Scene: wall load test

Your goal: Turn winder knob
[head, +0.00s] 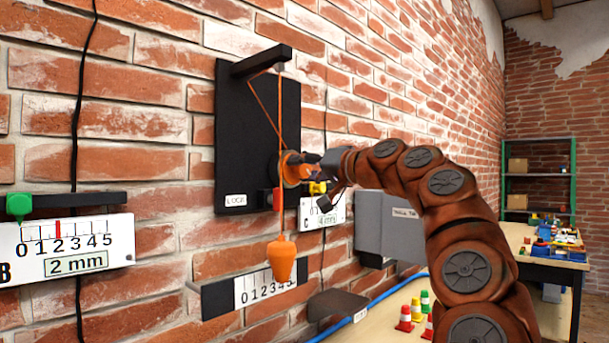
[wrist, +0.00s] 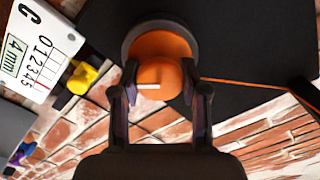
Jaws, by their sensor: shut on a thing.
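The winder knob (wrist: 160,78) is orange with a white mark, in front of a larger orange and dark disc on a black wall panel (head: 233,140). In the wrist view my gripper (wrist: 160,92) has one finger on each side of the knob and is shut on it. An orange cord runs from the winder up to a black bracket (head: 262,62). An orange plumb weight (head: 281,258) hangs from it, in front of a 0 to 5 scale (head: 265,288).
A red block sits by a "LOCK" label (head: 236,200) on the panel. A yellow slider (wrist: 82,77) and scale C (wrist: 40,48) are close beside my gripper. Scale B (head: 68,248) is at left. Small cones (head: 405,318) stand on the bench below. A grey box (head: 388,222) is behind my arm.

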